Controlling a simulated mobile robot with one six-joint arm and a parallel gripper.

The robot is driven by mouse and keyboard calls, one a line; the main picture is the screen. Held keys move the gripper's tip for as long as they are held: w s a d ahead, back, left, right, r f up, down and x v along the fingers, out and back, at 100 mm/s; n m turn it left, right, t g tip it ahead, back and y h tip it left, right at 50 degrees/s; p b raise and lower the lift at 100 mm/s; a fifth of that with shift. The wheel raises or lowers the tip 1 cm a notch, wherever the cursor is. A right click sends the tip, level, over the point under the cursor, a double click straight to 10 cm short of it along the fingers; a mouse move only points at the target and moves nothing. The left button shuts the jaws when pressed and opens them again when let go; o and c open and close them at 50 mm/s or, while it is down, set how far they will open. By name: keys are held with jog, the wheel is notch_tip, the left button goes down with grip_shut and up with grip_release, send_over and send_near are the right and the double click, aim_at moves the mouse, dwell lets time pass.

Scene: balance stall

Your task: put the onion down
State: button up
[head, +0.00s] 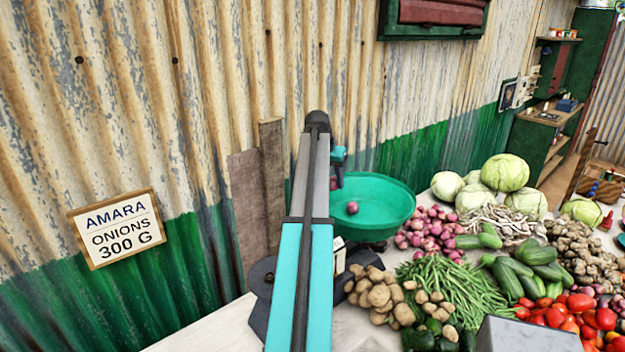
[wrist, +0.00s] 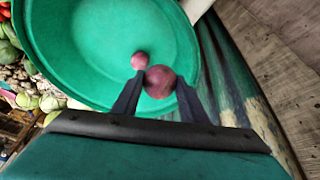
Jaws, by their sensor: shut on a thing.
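My gripper (wrist: 158,92) is shut on a purple-red onion (wrist: 160,82), which sits between its two dark fingertips. In the wrist view the held onion is in front of the green pan (wrist: 90,45); its exact height over the pan is hard to tell. A second, smaller-looking onion (wrist: 139,61) lies inside the pan, close to the held one in that picture. In the head view that onion (head: 352,208) rests in the green pan (head: 385,208). My arm partly covers the pan's left side there, and the held onion is mostly hidden.
A pile of onions (head: 430,232) lies right of the pan, with potatoes (head: 372,290), green beans (head: 455,285), cabbages (head: 505,172) and tomatoes (head: 575,318) around. A sign (head: 117,228) reading "AMARA ONIONS 300 G" hangs on the corrugated wall (head: 130,110) at left.

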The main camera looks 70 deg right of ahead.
jog(key=w+a+f+n+t+b, duration=0.1)
jog(key=w+a+n, duration=0.1)
jog(key=w+a, duration=0.7)
jog(key=w+a+f+n+t+b, duration=0.1)
jog(key=w+a+n, duration=0.35)
jog(key=w, duration=0.85)
jog(key=w+a+f+n+t+b, duration=0.1)
jog(key=w+a, duration=0.7)
jog(key=a, duration=0.3)
jog(key=w+a+f+n, duration=0.1)
jog(key=w+a+n, duration=0.1)
jog(key=w+a, duration=0.65)
jog(key=w+a+f+n+t+y+b, duration=0.1)
jog(key=w+a+n, duration=0.15)
jog(key=a, duration=0.95)
jog(key=w+a+f+n+t+y+b, duration=0.15)
jog(key=w+a, duration=0.25)
jog(key=a, duration=0.8)
jog(key=a+f+n+y, duration=0.1)
jog(key=a+n, duration=0.4)
jog(key=a, duration=1.9)
jog(key=shift+s+f, duration=0.3)
jog(key=shift+f, duration=0.15)
